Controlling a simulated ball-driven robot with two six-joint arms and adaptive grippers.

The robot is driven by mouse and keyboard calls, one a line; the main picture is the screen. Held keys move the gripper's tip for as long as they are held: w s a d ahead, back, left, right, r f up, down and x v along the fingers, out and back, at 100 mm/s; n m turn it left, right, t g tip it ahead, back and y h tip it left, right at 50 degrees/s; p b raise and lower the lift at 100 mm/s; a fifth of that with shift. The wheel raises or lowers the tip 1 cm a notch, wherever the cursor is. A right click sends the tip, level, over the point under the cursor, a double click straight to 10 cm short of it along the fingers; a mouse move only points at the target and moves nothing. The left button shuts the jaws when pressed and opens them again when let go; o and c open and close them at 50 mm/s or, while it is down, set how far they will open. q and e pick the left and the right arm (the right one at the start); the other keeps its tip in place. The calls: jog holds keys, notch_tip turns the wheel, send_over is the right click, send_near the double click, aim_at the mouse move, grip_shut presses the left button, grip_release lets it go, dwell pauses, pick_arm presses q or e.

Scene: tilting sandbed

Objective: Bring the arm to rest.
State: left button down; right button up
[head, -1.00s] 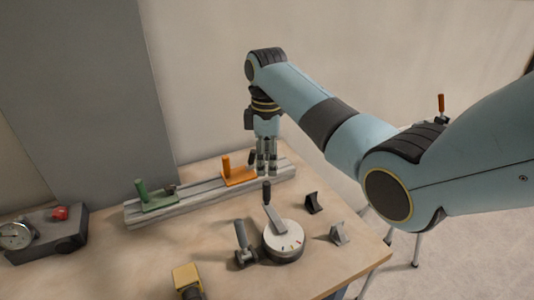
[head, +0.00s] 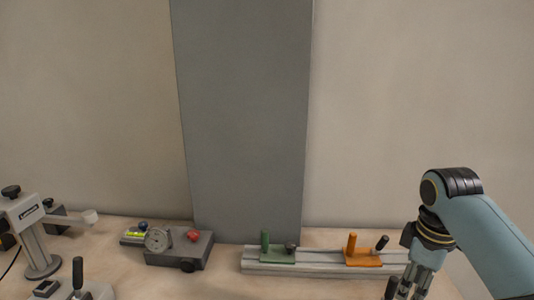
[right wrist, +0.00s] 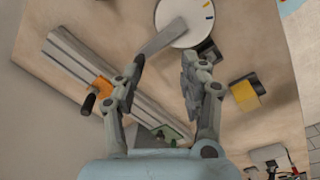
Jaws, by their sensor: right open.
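My right arm comes in from the right in the head view. Its gripper (head: 413,284) hangs pointing down at the lower right, by the right end of the rail. In the right wrist view the gripper (right wrist: 160,82) is open, with nothing between its fingers. Below it lie the bench top and a round white dial (right wrist: 184,22) with a grey lever. My left gripper is not in view.
A grey rail (head: 330,270) carries a green carriage (head: 277,256) and an orange carriage (head: 361,257). A gauge box (head: 180,250) with a red knob stands left of it. A yellow block (right wrist: 245,95) shows in the right wrist view. A grey panel (head: 245,120) stands behind.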

jog(key=s+a+r+m+t, duration=0.1)
jog(key=s+r+m+t, duration=0.2)
jog(key=s, duration=0.9)
jog(key=s+a+r+m, duration=0.2)
jog(key=s+m, duration=0.3)
jog(key=s, duration=0.8)
notch_tip(320, 180, down, 33)
jog(key=d+g+b, duration=0.1)
jog(key=d+b, duration=0.2)
jog(key=b, duration=0.6)
jog(key=s+f+g+b, duration=0.1)
jog(key=s+f+b, duration=0.2)
jog(key=s+f, duration=0.7)
jog(key=s+f+b, duration=0.4)
jog(key=s+f, duration=0.5)
jog(key=f, duration=0.6)
jog(key=shift+s+d+f+g, duration=0.4)
jog(key=shift+d, duration=0.05)
